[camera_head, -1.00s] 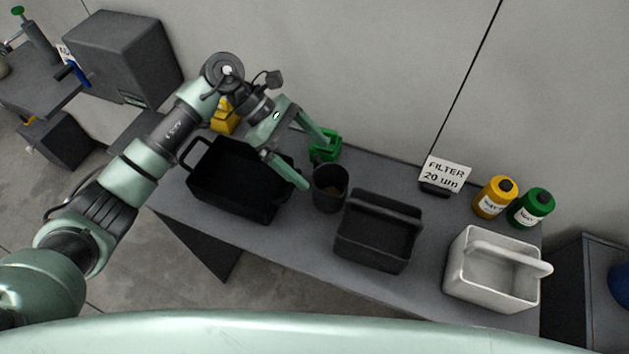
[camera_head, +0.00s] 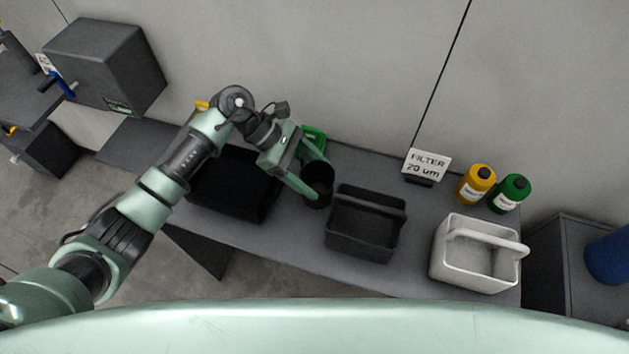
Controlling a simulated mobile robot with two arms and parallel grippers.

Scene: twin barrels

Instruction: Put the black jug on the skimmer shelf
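The black jug (camera_head: 321,188), a dark open-topped vessel, stands on the grey bench, left of the black handled caddy. My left gripper (camera_head: 318,179) is at the jug's upper part, with its fingers apart. The near finger lies along the jug's left side and the far finger is by its back rim. I cannot tell whether either finger touches it, and they partly hide the rim. No shelf labelled as the skimmer shelf can be made out. My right gripper is not in view.
A black bin (camera_head: 238,190) is left of the jug, under my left arm. A green item (camera_head: 314,137) is close behind the gripper. The black caddy (camera_head: 362,243) and white caddy (camera_head: 455,272) stand right.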

